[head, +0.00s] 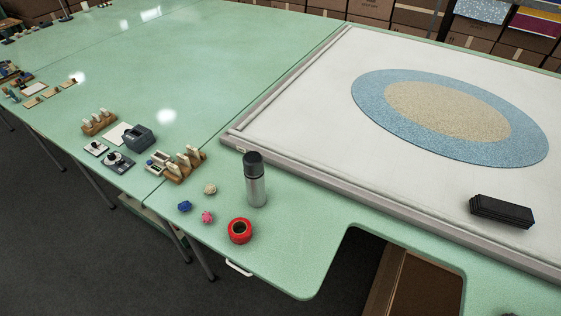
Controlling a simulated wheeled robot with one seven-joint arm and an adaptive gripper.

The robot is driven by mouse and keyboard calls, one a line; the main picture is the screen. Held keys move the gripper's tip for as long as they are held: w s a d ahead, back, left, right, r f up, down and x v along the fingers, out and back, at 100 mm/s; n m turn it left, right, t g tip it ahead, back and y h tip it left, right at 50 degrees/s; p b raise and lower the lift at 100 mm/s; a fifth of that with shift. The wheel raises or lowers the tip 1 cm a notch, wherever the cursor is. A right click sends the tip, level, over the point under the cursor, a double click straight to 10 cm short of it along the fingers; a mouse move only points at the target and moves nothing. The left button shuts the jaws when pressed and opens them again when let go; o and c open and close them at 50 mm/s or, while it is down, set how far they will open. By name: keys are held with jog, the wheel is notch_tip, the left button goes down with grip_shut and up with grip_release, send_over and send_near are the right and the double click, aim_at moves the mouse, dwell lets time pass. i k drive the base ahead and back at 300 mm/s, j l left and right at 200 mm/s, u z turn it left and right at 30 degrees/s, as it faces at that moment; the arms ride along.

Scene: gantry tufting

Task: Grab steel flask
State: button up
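The steel flask (256,188) stands upright on the green table. It has a silver body and a black cap. It is close to the corner of the white framed board, with a gap between them. My gripper does not show in the head view.
A red tape roll (240,231) and small pink (207,217), blue (185,206) and cream (210,188) balls lie left of and in front of the flask. Wooden racks (184,163) stand behind left. A black block (501,211) rests on the white board (310,110). The green table (290,258) has a front cut-out.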

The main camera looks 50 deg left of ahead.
aim_at(254, 170)
jog(key=k+u, duration=0.1)
jog(key=u, duration=1.95)
jog(key=z, duration=0.9)
jog(key=j+z, duration=0.4)
jog(key=i+j+z, duration=0.1)
jog(key=j+z, duration=0.55)
jog(key=z, duration=0.15)
jog(key=k+j+z, duration=0.1)
jog(key=j+z, duration=0.3)
jog(key=k+j+z, duration=0.15)
jog(key=z, duration=0.3)
jog(key=k+j, duration=0.3)
jog(key=j, duration=0.2)
jog(key=k+j+z, duration=0.15)
jog(key=k+j, duration=0.2)
jog(key=j, duration=0.2)
jog(key=k+j, duration=0.35)
jog(key=j, duration=0.15)
jog(key=z, duration=0.05)
